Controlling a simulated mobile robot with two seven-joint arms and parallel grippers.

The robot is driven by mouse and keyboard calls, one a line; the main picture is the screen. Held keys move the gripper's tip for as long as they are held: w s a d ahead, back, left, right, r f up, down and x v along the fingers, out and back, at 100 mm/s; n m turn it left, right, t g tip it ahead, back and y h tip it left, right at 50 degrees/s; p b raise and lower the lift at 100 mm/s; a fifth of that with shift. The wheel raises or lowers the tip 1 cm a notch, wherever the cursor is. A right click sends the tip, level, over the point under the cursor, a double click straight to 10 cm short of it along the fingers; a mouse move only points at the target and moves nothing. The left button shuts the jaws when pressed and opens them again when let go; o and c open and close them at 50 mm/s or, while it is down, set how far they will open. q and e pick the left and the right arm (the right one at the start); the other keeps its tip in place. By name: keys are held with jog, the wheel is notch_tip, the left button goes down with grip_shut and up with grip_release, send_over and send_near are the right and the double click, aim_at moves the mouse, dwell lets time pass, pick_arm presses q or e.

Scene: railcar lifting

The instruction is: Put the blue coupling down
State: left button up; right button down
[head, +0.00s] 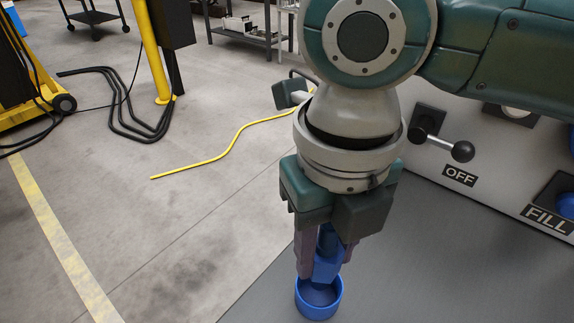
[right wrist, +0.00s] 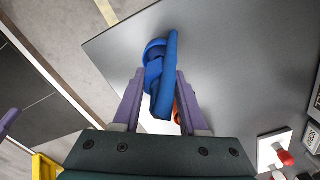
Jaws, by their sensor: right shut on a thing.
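The blue coupling (head: 319,294) has a round, open cup at its lower end and a narrower body above. My right gripper (head: 326,262) is shut on that body, pointing down over the grey bench top (head: 420,270). In the right wrist view the coupling (right wrist: 160,62) sits between the purple fingers of the gripper (right wrist: 160,84). I cannot tell whether the cup touches the bench. My left gripper is outside the head view; a purple piece like a finger of it (right wrist: 8,122) shows at the left edge of the right wrist view.
A light panel with a black lever (head: 440,142) marked OFF and a FILL label (head: 546,218) stands behind the bench. A small orange part (right wrist: 178,108) shows past the coupling. The bench around the coupling looks clear. A yellow hose (head: 215,158) lies on the floor.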

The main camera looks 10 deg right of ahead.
aim_at(330, 226)
jog(key=shift+f, duration=1.7)
jog(key=shift+f+b, duration=0.15)
jog(key=shift+b, duration=0.15)
jog(key=shift+c, duration=2.2)
grip_release()
notch_tip(330, 226, up, 11)
jog(key=shift+r+p, duration=0.1)
jog(key=shift+p, duration=0.8)
jog(key=shift+r, duration=0.6)
